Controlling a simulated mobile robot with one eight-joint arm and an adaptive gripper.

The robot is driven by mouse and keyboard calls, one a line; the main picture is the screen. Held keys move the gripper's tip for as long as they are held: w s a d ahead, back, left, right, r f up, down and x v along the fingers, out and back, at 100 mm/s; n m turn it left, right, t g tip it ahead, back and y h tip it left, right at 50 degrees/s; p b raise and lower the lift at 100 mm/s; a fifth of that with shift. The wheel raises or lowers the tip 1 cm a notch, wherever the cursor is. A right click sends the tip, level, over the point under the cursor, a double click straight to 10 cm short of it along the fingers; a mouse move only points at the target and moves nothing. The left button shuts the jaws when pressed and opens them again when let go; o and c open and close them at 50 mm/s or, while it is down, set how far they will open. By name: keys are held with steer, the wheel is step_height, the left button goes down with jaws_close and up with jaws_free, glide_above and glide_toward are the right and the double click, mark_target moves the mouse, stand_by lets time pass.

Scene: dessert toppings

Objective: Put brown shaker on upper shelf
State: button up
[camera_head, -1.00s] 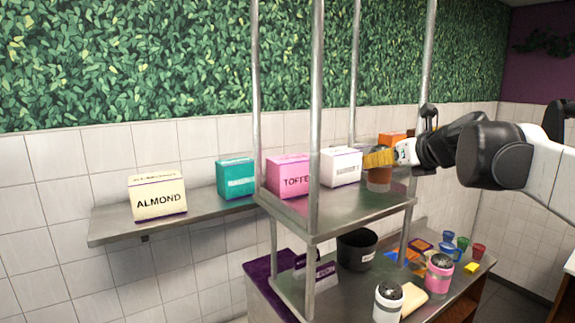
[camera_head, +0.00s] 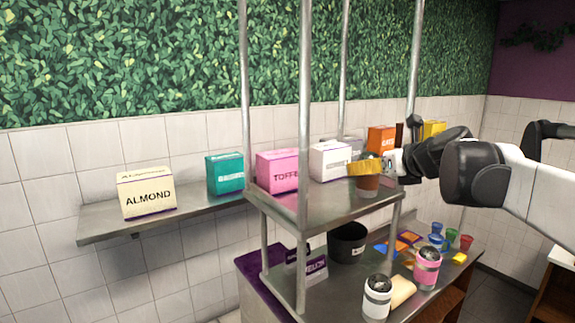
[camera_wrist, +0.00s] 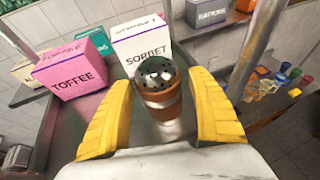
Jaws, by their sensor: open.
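The brown shaker (camera_head: 368,182) stands upright on the upper metal shelf (camera_head: 325,215), near its right end. In the wrist view the shaker (camera_wrist: 160,95) has a dark perforated dome top and sits between the two yellow fingers of my gripper (camera_wrist: 162,115). Gaps show between the fingers and the shaker, so the gripper is open around it. In the head view my gripper (camera_head: 366,168) reaches in from the right at shelf height, one yellow finger in front of the shaker's upper part.
A pink toffee box (camera_head: 277,171) and a white sorbet box (camera_head: 329,161) stand on the shelf's left and back. Metal posts (camera_head: 304,120) rise at its corners. Below are a white shaker (camera_head: 377,298), a pink shaker (camera_head: 427,268), a black bin (camera_head: 346,243) and several coloured cups.

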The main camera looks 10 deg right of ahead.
steer(key=b+v, duration=0.2)
steer(key=v, duration=1)
steer(key=shift+r, duration=0.25)
